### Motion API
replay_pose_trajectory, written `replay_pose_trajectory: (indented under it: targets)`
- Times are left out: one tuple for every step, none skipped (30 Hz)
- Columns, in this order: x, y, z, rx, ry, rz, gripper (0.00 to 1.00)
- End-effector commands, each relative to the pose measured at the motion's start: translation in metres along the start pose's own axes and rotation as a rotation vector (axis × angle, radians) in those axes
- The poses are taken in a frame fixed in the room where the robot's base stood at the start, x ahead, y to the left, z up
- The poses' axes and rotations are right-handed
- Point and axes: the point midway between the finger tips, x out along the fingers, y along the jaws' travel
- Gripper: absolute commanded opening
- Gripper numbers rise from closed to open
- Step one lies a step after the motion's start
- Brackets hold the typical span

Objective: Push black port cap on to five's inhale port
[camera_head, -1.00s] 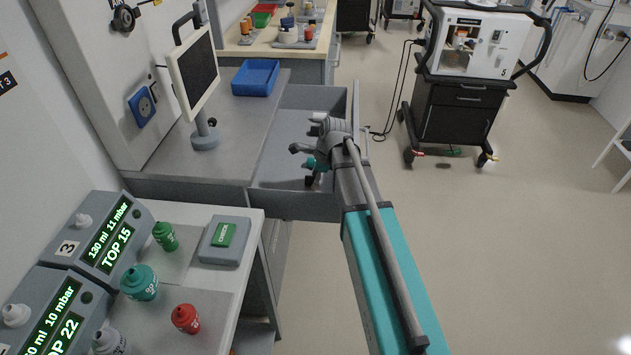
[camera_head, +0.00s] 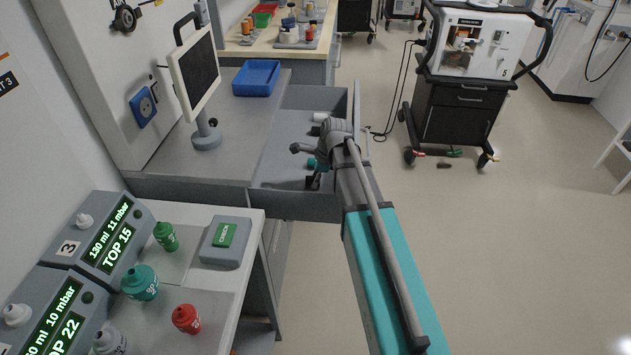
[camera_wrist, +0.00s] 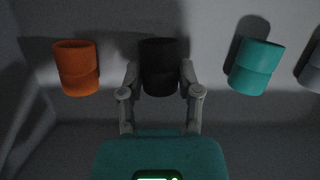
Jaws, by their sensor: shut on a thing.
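The black port cap (camera_wrist: 159,60) stands between the two fingers of my gripper (camera_wrist: 160,80) in the wrist view, and the fingers are shut on it. It is in a row with an orange cap (camera_wrist: 76,68) to the left and a teal cap (camera_wrist: 256,68) to the right, apart from both. In the head view my arm reaches into the open grey drawer (camera_head: 265,208), and its own links hide most of the gripper. Ventilator five (camera_head: 478,43), a white unit marked 5, stands on a black cart. I cannot pick out its inhale port.
A grey cap (camera_wrist: 312,70) is at the right edge of the wrist view. A monitor (camera_head: 195,75) and a blue tray (camera_head: 256,78) are on the counter. Coloured bottles stand by the ventilators at lower left. Open floor lies between the drawer and the cart (camera_head: 460,112).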

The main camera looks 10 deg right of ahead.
Motion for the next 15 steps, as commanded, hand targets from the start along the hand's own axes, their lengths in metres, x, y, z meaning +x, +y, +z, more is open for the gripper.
replay_pose_trajectory:
  targets:
    - [-0.002, 0.0, 0.001, 0.0, 0.0, 0.0, 0.0]
    - [-0.003, 0.0, 0.001, 0.0, 0.0, 0.0, 0.0]
    - [-0.004, 0.0, 0.001, 0.0, 0.0, 0.0, 0.0]
    - [-0.006, 0.0, 0.002, 0.0, 0.0, 0.0, 0.0]
    - [-0.007, 0.0, 0.002, 0.0, 0.0, 0.0, 0.0]
    - [-0.008, 0.0, 0.003, 0.0, 0.0, 0.0, 0.0]
    - [-0.009, 0.0, 0.003, 0.0, 0.0, 0.0, 0.0]
    - [-0.01, 0.0, 0.003, 0.0, 0.0, 0.0, 0.0]
    - [-0.012, 0.0, 0.004, 0.0, 0.0, 0.0, 0.0]
    - [-0.013, 0.0, 0.004, 0.0, 0.0, 0.0, 0.0]
    - [-0.014, 0.0, 0.004, 0.0, 0.0, 0.0, 0.0]
    - [-0.015, 0.0, 0.005, 0.0, 0.0, 0.0, 0.0]
    - [-0.016, 0.0, 0.005, 0.0, 0.0, 0.0, 0.0]
    - [-0.017, 0.0, 0.005, 0.0, 0.0, 0.0, 0.0]
    - [-0.018, 0.0, 0.006, 0.0, 0.0, 0.0, 0.0]
